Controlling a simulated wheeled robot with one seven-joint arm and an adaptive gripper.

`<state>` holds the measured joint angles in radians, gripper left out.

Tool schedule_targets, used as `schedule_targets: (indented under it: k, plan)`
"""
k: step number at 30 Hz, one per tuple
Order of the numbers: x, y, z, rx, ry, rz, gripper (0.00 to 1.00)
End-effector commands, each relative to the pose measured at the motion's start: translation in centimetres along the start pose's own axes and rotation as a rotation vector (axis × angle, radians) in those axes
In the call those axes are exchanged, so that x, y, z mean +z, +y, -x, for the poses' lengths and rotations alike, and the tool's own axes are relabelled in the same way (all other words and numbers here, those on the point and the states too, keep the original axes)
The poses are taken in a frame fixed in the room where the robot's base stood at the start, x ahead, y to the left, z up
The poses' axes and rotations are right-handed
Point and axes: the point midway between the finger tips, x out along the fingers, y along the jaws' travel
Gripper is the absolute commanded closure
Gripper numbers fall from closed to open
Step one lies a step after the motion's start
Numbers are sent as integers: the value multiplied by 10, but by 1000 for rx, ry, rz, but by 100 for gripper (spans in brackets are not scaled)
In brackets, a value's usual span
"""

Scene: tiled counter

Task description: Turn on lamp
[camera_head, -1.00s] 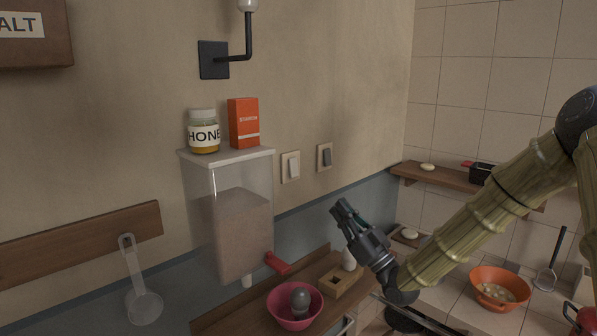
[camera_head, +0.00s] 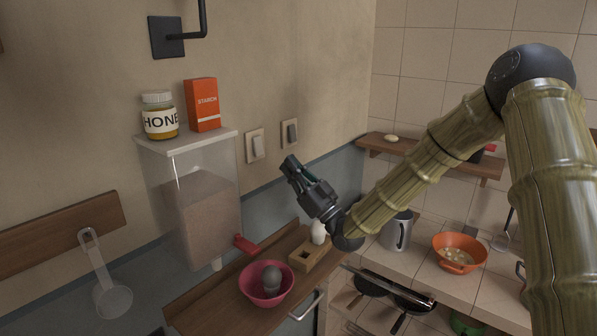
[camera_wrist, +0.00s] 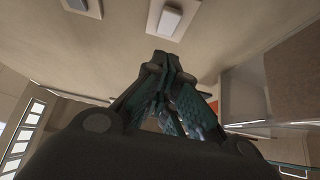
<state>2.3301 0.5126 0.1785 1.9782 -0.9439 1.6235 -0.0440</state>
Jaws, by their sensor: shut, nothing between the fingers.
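A black wall lamp (camera_head: 167,37) is fixed at the top of the head view; its upper part is cut off. Two wall switches are on the beige wall: a left one with a pale rocker (camera_head: 256,146) and a right one with a grey rocker (camera_head: 290,133). My gripper (camera_head: 290,163) is shut and empty, just below the switches and apart from them in the picture. In the wrist view my gripper (camera_wrist: 163,58) points at the wall, with one switch (camera_wrist: 170,20) ahead of the fingertips and part of another (camera_wrist: 78,4) to its left.
A clear dispenser (camera_head: 200,200) with a honey jar (camera_head: 159,115) and a starch box (camera_head: 202,104) on top stands left of my gripper. Below are a pink bowl (camera_head: 251,290) and a wooden block (camera_head: 307,257). A wooden shelf (camera_head: 430,158) is at right.

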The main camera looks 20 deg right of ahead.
Motion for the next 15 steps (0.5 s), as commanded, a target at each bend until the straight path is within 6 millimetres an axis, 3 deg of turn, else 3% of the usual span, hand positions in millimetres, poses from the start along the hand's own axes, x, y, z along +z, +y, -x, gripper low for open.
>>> schedule_targets:
  k: [8, 15]
  plan:
    - [-3, 0, -49, 0, 0, -1, 100]
    - [17, 0, -63, 1, -1, -1, 100]
